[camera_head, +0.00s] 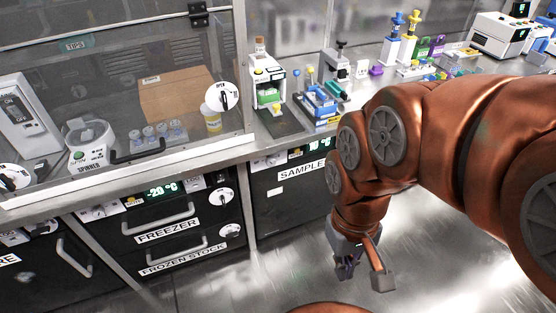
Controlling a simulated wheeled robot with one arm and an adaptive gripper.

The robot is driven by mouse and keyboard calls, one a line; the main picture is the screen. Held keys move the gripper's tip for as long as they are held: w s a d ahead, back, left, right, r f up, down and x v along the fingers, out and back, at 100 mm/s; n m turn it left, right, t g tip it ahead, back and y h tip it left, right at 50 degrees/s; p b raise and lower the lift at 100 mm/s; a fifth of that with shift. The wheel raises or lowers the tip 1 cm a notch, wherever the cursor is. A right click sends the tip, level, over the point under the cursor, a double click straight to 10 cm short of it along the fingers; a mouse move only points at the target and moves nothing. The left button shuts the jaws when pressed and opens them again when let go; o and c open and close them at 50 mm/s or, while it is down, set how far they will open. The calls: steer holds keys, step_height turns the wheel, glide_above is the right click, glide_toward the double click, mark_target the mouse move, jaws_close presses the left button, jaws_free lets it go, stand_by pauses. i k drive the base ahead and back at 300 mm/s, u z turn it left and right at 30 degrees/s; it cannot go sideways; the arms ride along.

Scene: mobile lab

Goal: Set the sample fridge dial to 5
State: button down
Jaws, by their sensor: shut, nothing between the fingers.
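The sample fridge (285,203) is a dark-fronted unit under the counter. My arm covers the right part of the fridge front, and I see no dial on the part that shows. My gripper (363,271) hangs low, in front of and to the right of the visible fridge front. It is shut and empty, apart from the fridge.
The freezer (168,236), left of the fridge, shows -20 °C and has white dials (222,198) at its right. A glass-fronted cabinet (130,80) stands above it. Lab equipment crowds the counter, including blue racks (322,103). The floor (290,275) below is clear.

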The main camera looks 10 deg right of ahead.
mark_target(270, 161)
steer(key=k, duration=0.5)
steer(key=u, duration=1.15)
steer(key=i, duration=0.75)
steer(key=z, duration=0.25)
